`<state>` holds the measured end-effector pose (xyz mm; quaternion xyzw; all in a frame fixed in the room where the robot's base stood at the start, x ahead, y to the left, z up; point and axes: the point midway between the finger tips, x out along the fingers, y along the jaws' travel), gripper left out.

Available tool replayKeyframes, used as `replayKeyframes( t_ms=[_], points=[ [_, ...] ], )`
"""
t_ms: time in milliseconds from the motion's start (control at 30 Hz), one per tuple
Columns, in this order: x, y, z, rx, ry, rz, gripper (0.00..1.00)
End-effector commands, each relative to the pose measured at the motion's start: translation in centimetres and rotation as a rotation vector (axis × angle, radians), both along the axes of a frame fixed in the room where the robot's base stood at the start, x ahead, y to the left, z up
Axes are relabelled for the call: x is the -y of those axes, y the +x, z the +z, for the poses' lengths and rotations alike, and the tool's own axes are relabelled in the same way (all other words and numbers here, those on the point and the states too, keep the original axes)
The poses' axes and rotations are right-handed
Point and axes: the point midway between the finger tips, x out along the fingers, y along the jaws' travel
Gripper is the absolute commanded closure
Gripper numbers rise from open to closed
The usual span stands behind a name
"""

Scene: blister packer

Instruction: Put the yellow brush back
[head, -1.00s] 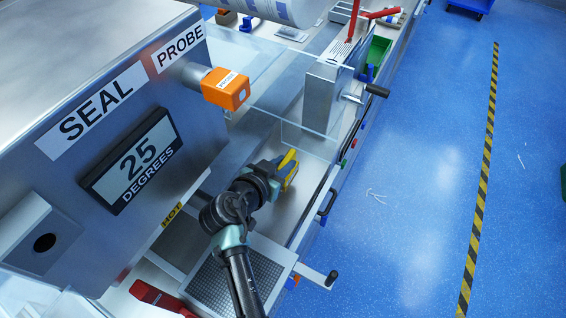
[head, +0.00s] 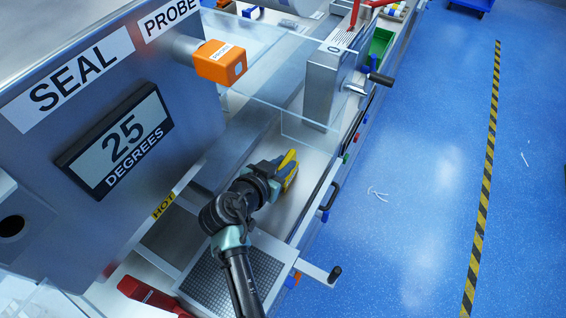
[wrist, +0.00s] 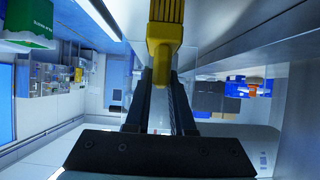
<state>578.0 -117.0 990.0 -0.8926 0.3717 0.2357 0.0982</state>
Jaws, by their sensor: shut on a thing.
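The yellow brush (wrist: 164,45) is held between the two fingers of my gripper (wrist: 160,85) in the wrist view, its bristle end toward the top of the picture. In the head view the yellow brush (head: 289,157) shows at the tip of my gripper (head: 284,172), over the light machine bed beside the sealing unit. My gripper is shut on the brush. Much of the brush is hidden by the gripper in the head view, and I cannot tell whether it touches the bed.
The grey sealing unit with the 25 degrees display (head: 115,140) stands at the left. An orange probe block (head: 220,63) and clear guard panels (head: 306,132) are beyond my gripper. A perforated tray (head: 215,270) lies nearer. Blue floor (head: 420,200) is open at the right.

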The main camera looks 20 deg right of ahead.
Motion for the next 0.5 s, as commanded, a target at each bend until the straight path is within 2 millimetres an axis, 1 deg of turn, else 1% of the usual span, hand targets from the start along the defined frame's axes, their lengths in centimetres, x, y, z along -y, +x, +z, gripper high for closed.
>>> replayKeyframes(
  t_ms=[500],
  points=[
    [0.0,0.02,-0.32,0.001,-0.001,0.0,1.0]
  ],
)
